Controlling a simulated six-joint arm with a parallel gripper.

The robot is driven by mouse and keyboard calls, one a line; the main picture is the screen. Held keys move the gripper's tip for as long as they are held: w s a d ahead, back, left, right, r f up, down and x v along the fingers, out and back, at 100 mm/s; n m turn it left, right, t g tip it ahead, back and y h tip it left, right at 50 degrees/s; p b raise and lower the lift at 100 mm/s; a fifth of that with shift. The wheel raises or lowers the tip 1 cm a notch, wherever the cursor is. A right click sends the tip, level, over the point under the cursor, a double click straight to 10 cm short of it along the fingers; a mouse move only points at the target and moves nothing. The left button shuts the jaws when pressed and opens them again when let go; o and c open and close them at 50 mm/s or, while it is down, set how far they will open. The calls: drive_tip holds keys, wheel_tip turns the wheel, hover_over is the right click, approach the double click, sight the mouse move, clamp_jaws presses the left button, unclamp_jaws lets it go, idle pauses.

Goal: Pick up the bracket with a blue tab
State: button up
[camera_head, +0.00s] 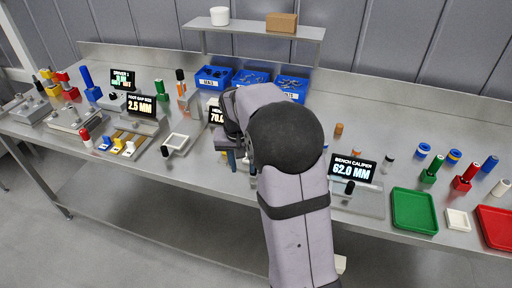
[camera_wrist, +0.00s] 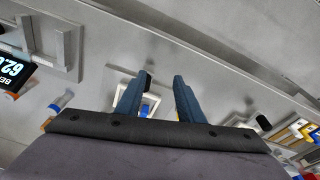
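My gripper (camera_wrist: 158,92) is open, with its two dark blue fingers apart and bare metal showing between their tips. In the head view its fingers (camera_head: 232,158) hang over the middle of the bench, partly hidden by my arm. Small white brackets with yellow and blue tabs (camera_head: 123,146) lie in a row on a fixture left of my gripper; they are too small to tell apart surely. In the wrist view a similar yellow and blue group (camera_wrist: 304,131) is at the right edge. A small blue piece (camera_wrist: 146,109) shows by a white frame beside the left finger; I cannot tell what it is.
A white square tray (camera_head: 177,142) and a black knob (camera_head: 165,151) stand between the brackets and my gripper. The gap display (camera_head: 141,106) stands behind the brackets. Blue bins (camera_head: 213,78) line the back; a green tray (camera_head: 414,210) and caliper display (camera_head: 352,169) are right.

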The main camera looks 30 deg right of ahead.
drive_tip(key=w+d+r+m+h+p, duration=0.1)
drive_tip(key=w+d+r+m+p, duration=0.2)
drive_tip(key=w+d, duration=0.45)
drive_tip(key=shift+t, duration=0.3)
drive_tip(key=shift+w+a+p+x, duration=0.15)
drive_tip(key=shift+p+x, duration=0.55)
drive_tip(key=shift+x, duration=1)
drive_tip(key=shift+w+a+p+x, duration=0.15)
drive_tip(key=shift+p+x, duration=0.55)
drive_tip(key=shift+x, duration=1)
drive_tip(key=shift+s, duration=0.1)
clamp_jaws()
